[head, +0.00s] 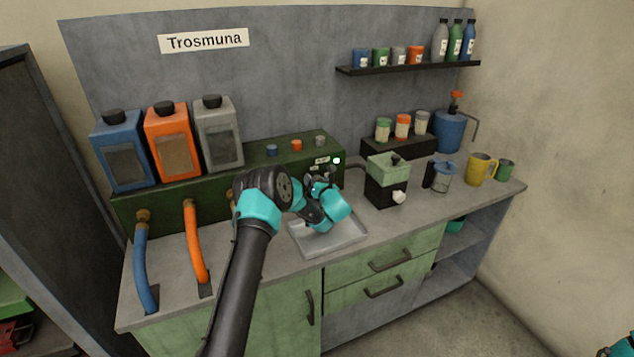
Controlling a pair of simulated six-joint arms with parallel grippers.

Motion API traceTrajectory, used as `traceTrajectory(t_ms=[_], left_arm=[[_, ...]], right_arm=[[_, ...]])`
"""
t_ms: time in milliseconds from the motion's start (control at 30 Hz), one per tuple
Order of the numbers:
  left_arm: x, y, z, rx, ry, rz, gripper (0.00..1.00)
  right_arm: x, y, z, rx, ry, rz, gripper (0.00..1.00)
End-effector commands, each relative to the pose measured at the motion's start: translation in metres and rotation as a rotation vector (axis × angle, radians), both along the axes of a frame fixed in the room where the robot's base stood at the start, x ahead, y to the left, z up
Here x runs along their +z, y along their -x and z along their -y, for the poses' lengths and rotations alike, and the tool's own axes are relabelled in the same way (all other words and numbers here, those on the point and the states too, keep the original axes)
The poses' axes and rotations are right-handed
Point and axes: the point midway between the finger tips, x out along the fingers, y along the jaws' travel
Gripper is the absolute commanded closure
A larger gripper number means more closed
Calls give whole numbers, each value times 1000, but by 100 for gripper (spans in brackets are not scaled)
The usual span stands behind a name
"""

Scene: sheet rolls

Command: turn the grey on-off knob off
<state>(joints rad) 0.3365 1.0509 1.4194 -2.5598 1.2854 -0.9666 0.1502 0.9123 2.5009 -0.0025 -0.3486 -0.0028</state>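The long green box (215,172) stands against the back panel. Near its right end are small pale labels (321,160), a lit white lamp (336,160) and a dark grey knob-like shape, partly behind my gripper; I cannot tell which way it points. A small grey cylinder (320,140) also stands on top of the box, beside an orange and a blue one. My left gripper (325,179) is close in front of the box's right end, by the labels. Its fingers are small and dark, so contact and opening cannot be told.
Blue, orange and grey canisters (218,135) stand on the box at left. A metal tray (345,238) lies below my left wrist. A green-and-black grinder-like machine (386,190) stands close to the right. Jug and mugs (481,169) are farther right.

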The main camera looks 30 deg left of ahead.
Motion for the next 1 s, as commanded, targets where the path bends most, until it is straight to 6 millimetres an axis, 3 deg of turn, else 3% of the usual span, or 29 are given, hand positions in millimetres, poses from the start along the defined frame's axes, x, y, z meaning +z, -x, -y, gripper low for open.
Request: traceTrajectory(t_ms=[67,500,1000], left_arm=[[0,0,0,0,0,0,31],[0,0,0,0,0,0,73],[0,0,0,0,53,74,73]], right_arm=[[0,0,0,0,0,0,56],[0,0,0,0,0,0,56],[0,0,0,0,0,0,56]])
